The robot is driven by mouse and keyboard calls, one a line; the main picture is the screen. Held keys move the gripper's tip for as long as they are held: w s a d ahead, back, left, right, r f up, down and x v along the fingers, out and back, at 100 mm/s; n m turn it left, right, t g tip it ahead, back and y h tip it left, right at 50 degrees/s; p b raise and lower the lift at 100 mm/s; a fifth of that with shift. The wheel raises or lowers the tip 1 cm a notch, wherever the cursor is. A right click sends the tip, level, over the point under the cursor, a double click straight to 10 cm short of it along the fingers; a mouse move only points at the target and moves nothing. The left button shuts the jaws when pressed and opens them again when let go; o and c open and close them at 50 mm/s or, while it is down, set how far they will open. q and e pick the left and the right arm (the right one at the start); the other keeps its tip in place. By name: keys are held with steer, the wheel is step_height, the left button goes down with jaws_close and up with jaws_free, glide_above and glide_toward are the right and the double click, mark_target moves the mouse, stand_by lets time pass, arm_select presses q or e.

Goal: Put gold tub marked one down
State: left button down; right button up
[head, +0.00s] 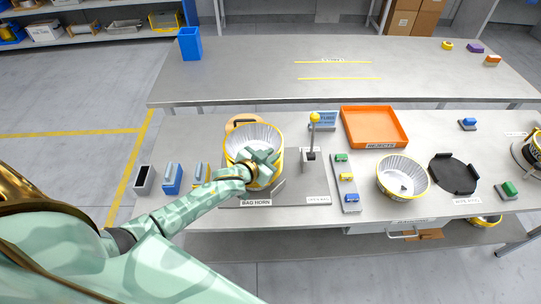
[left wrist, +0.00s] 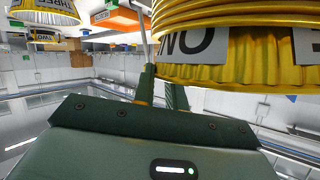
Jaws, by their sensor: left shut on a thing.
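The gold tub (head: 231,159), with a pale pleated liner, is at the bag horn station on the near bench. My left gripper (head: 262,166) is shut on its near side. In the left wrist view the gold tub (left wrist: 230,72) fills the upper right, and my left gripper's fingers (left wrist: 161,88) reach up to it. Part of its label shows, with the letters N and O; the rest is cut off. I cannot tell whether the tub's base touches the station. My right gripper is not in view.
The station plate (head: 300,198) carries a lever with a yellow knob (head: 315,118). Right of it are small coloured blocks, an orange tray (head: 375,126), another lined gold tub (head: 402,191) and a black round holder (head: 454,172). The far bench (head: 420,75) is mostly clear.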

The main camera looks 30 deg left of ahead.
arm_select(q)
steer(key=shift+f, duration=0.45)
steer(key=c, duration=1.4)
jaws_free()
steer(key=shift+c, duration=0.2)
steer(key=shift+r, duration=0.2)
steer(key=shift+s+r+p, duration=0.45)
steer(key=shift+s+r, duration=0.1)
steer(key=shift+r, duration=0.15)
steer(key=p+v, duration=0.2)
steer(key=v, duration=0.7)
steer(key=s+a+f+g+y, duration=0.1)
steer(key=s+f+g, duration=0.2)
steer(key=s+f, duration=0.6)
steer(key=s+a+f+g+y, duration=0.1)
steer(key=s+f+g, duration=0.3)
steer(key=f, duration=0.8)
steer(key=s+d+f+g, duration=0.1)
steer(key=s+f, duration=0.3)
steer(key=s, duration=0.4)
steer(key=s+d+f+g, duration=0.2)
steer(key=s+f, duration=0.3)
steer(key=s, duration=0.4)
steer(key=s+d+f+g, duration=0.2)
steer(key=s+f, duration=0.2)
steer(key=s, duration=0.5)
steer(key=shift+d+f+h, duration=0.25)
steer(key=shift+f+h, duration=0.05)
